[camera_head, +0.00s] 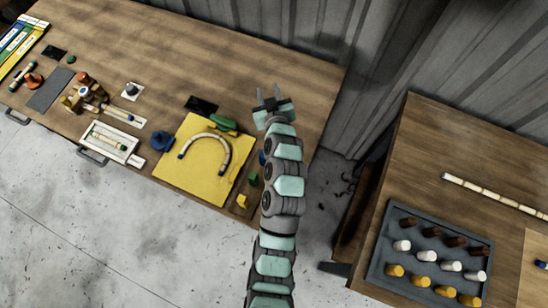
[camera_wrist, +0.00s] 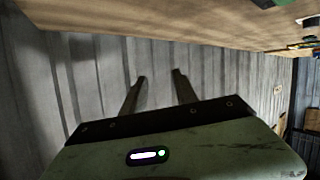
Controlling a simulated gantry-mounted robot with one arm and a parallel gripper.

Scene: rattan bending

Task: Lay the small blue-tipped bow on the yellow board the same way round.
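A pale, segmented bow (camera_head: 210,137) with dark blue tips lies on the yellow board (camera_head: 178,181), curved like an arch with both ends toward the board's near side. I cannot tell its exact fit against any marking beneath it. My gripper (camera_head: 269,90) is beyond the board's right far corner, over the right part of the table, apart from the bow. In the wrist view its two fingers (camera_wrist: 159,75) stand apart with nothing between them, facing the corrugated wall.
A green piece (camera_head: 223,122) lies at the board's far edge, and a blue piece (camera_head: 161,141) stands left of it. A white tray (camera_head: 110,142) and other parts lie farther left. A grey tray (camera_head: 378,262) of pegs sits on the right table.

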